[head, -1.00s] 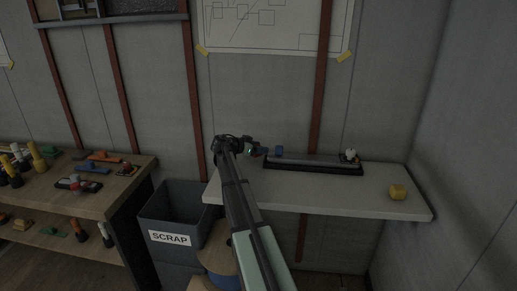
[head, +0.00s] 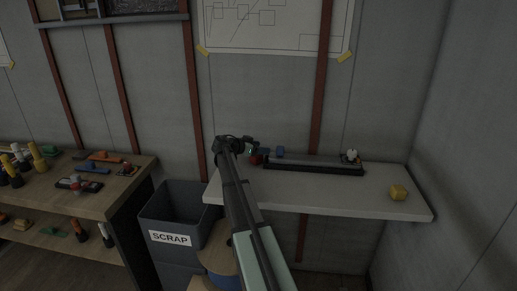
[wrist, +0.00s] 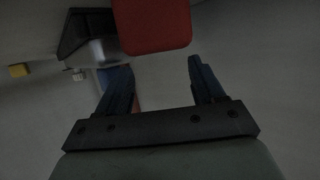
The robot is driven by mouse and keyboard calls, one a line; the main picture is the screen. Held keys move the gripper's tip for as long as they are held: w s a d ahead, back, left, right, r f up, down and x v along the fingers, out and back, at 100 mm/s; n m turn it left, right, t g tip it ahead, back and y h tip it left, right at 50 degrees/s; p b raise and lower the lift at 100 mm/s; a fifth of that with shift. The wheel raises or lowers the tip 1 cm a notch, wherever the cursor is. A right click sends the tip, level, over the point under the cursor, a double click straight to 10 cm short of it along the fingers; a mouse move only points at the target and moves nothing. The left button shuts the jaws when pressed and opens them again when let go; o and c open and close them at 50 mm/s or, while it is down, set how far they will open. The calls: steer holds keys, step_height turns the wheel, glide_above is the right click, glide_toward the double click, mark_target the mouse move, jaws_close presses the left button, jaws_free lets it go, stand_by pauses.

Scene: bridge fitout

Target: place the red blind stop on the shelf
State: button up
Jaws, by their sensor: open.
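The red blind stop (head: 256,160) is at the left part of the white shelf (head: 385,201) in the head view, just below the end of my arm. In the wrist view it is a large red block (wrist: 152,28) just beyond my fingertips. My gripper (wrist: 160,72) is open, with a clear gap between its two dark fingers and nothing held. In the head view my gripper (head: 250,148) is small and dark, partly hidden by my wrist. The stop seems to rest on the shelf, but its underside is hidden.
A long dark tray (head: 310,168) lies on the shelf right of the stop, with a blue piece (head: 280,152) near its left end and a white fitting (head: 351,156) at its right. A yellow block (head: 398,192) sits farther right. A scrap bin (head: 172,222) stands left below.

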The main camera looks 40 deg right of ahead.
steer(key=shift+s+f, duration=0.3)
steer(key=v, duration=1.2)
steer(key=shift+w+r, duration=0.3)
